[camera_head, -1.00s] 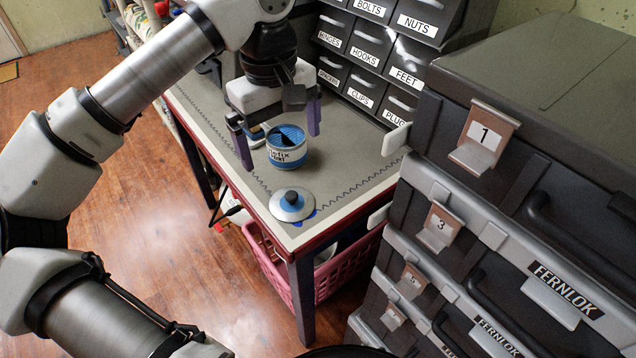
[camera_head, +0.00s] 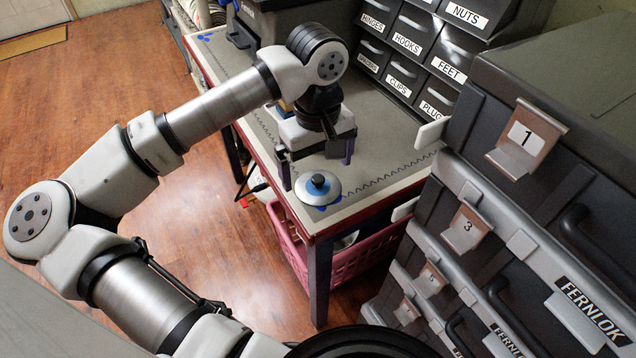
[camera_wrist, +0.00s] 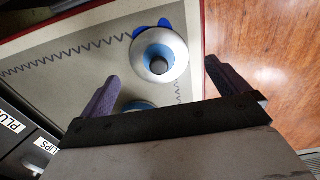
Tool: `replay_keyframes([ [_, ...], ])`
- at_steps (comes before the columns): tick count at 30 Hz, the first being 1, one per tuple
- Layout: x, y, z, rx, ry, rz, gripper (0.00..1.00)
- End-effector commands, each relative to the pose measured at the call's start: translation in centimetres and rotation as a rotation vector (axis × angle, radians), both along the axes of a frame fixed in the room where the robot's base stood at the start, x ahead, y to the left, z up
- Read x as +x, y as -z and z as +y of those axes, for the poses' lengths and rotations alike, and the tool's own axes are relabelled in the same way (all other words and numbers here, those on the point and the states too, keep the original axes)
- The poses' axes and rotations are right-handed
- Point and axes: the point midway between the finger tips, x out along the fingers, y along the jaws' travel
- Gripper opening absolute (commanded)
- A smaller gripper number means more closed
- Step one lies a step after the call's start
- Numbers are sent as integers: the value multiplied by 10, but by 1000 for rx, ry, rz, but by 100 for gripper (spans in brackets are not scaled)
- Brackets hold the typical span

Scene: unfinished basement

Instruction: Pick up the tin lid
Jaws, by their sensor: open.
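The tin lid (camera_head: 318,189) is a round whitish disc with a blue ring and a dark knob. It lies flat near the front corner of the workbench top (camera_head: 378,185). In the wrist view the tin lid (camera_wrist: 159,54) lies ahead of the fingers, roughly centred between them. My gripper (camera_head: 318,168) is open and empty, just behind the lid in the head view; it also shows in the wrist view (camera_wrist: 165,85) with its purple fingers apart. The blue and white tin is mostly hidden by my gripper; a piece of its rim (camera_wrist: 138,106) shows in the wrist view.
Labelled grey drawers (camera_head: 408,68) stand at the bench's back. A stack of dark cases (camera_head: 540,170) rises close on the right. A pink basket (camera_head: 345,262) sits under the bench. Wooden floor (camera_head: 235,215) is open to the left.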

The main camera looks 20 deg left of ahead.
Motion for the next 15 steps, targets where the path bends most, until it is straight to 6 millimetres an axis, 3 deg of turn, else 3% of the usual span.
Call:
replay_keyframes([
  [6, 0, 28, -1, -1, -1, 1, 100],
  [14, 0, 32, -1, 0, -1, 0, 100],
  [15, 0, 32, -1, 0, -1, 0, 96],
])
